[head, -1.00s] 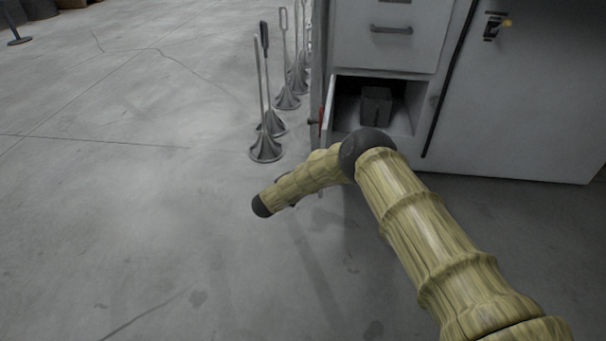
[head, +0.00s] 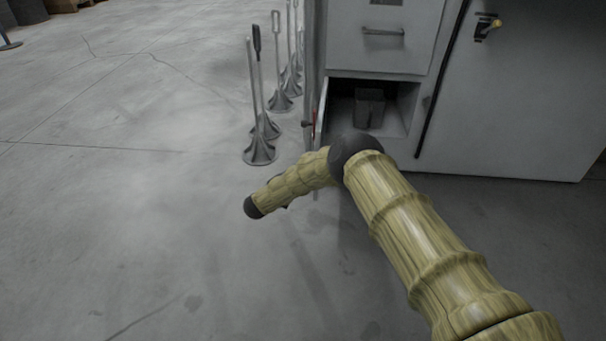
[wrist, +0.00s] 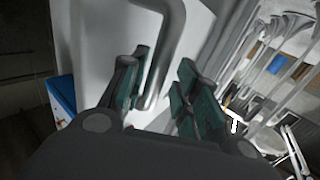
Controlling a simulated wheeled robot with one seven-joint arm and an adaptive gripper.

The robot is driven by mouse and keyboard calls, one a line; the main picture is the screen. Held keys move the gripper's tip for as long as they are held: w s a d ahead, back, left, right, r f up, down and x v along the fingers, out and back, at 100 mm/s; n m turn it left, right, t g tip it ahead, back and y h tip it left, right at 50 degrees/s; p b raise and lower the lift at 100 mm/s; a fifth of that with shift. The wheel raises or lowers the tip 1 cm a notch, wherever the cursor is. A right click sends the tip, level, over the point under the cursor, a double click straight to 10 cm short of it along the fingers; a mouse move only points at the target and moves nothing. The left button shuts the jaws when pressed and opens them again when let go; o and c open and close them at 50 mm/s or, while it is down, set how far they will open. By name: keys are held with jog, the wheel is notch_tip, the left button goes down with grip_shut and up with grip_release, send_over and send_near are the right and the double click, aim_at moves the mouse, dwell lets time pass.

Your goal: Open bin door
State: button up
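The bin door (head: 321,106) of the lower cabinet compartment stands swung open and shows nearly edge-on in the head view. The compartment (head: 403,112) behind it is exposed, with a grey box (head: 369,108) inside. In the wrist view, the pale door panel (wrist: 90,35) carries a curved metal handle (wrist: 178,40). My gripper (wrist: 162,82) has its green-padded fingers apart, with the handle's lower end in the gap between them. I cannot tell whether a finger touches it.
A drawer (head: 378,45) sits above the compartment, and a larger cabinet door (head: 520,105) is at right. Several metal stands (head: 260,150) are lined up just left of the cabinet. The concrete floor (head: 120,220) at left is clear.

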jog(key=shift+w+a+r, duration=0.1)
jog(key=shift+r, duration=0.3)
jog(key=v, duration=1.2)
jog(key=shift+f, duration=0.35)
jog(key=s+d+f+n+g+y, duration=0.1)
jog(key=s+d+f+n+y, duration=0.25)
jog(key=s+f, duration=0.35)
jog(key=s+d+f+n+g+y+p, duration=0.1)
jog(key=s+d+f+n+y, duration=0.1)
jog(key=s+d+f+y, duration=0.45)
jog(key=s+d+f+n+g+y, duration=0.1)
jog(key=s+d+f+n+y, duration=0.15)
jog(key=s, duration=0.75)
jog(key=s+d+r+g, duration=0.2)
jog(key=s+d+g, duration=0.15)
jog(key=s, duration=0.75)
jog(key=s+d+r+g+p, duration=0.1)
jog(key=s+d+g, duration=0.3)
jog(key=s, duration=0.8)
jog(key=s+d+r+g, duration=0.25)
jog(key=s+d, duration=0.25)
jog(key=s, duration=0.6)
notch_tip(320, 180, up, 37)
jog(key=p, duration=3.7)
jog(key=shift+w+f+n+p, duration=0.25)
jog(key=shift+n+p, duration=0.05)
jog(key=shift+p, duration=0.05)
